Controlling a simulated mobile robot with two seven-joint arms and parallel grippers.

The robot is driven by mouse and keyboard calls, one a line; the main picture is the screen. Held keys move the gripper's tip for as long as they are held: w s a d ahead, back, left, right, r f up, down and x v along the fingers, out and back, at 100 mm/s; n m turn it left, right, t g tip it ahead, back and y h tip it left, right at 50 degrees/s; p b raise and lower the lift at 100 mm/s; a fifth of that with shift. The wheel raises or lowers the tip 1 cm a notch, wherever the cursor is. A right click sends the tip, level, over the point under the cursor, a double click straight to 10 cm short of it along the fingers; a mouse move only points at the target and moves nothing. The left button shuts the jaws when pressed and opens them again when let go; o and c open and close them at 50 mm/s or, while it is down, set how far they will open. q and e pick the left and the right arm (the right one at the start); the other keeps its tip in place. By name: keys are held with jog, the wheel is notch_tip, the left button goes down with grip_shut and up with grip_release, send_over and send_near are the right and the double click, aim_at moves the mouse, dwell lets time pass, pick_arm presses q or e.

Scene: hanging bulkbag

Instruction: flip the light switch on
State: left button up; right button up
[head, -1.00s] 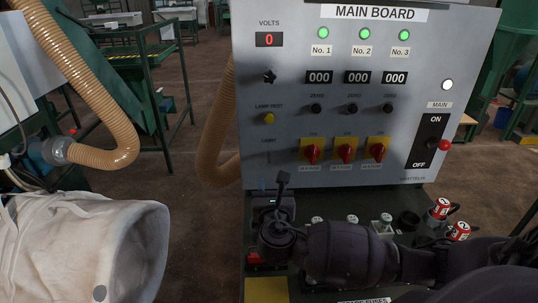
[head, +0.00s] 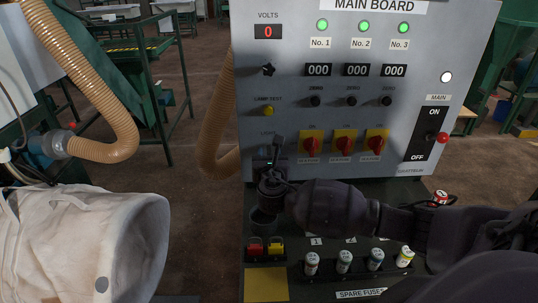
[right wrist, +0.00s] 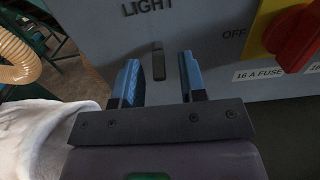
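The main board (head: 290,90) is a grey upright panel. In the right wrist view, the light switch (right wrist: 158,60) is a small dark vertical lever under the word LIGHT (right wrist: 148,6). My right gripper (head: 272,163) is in front of the panel's lower left and hides the switch in the head view. In the right wrist view its two blue-padded fingers are apart and empty, one on each side of the switch in the picture. I cannot tell whether they touch the panel. My left gripper is not in view.
Red-and-yellow rotary switches (head: 311,145) are right of the light switch, with the main switch (head: 430,135) further right. Spare fuses (head: 344,261) stand on the ledge below. A tan hose (head: 217,120) and a white bag (head: 75,245) are to the left.

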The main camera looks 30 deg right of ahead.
grip_shut()
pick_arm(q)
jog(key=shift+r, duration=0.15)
pick_arm(e)
jog(key=shift+r+g+y+p, duration=0.3)
jog(key=shift+y+p, duration=0.1)
jog(key=shift+p, duration=0.6)
jog(key=shift+r+g+y+p, duration=0.15)
jog(key=shift+g+y+p, duration=0.2)
jog(key=shift+p, duration=0.35)
jog(key=shift+a+r+g+y, duration=0.15)
jog(key=shift+g+y, duration=0.1)
jog(key=shift+g, duration=0.3)
jog(key=shift+d+r+g+y, duration=0.1)
jog(key=shift+g+y, duration=0.1)
jog(key=shift+g, duration=0.3)
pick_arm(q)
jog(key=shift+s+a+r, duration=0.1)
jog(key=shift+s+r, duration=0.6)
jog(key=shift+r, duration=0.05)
pick_arm(e)
jog(key=shift+w+r+g+y, duration=0.1)
jog(key=shift+r+g+y, duration=0.2)
jog(key=shift+g+y, duration=0.5)
jog(key=shift+r+g+y, duration=0.25)
jog(key=shift+g+y, duration=0.15)
jog(key=shift+g, duration=0.8)
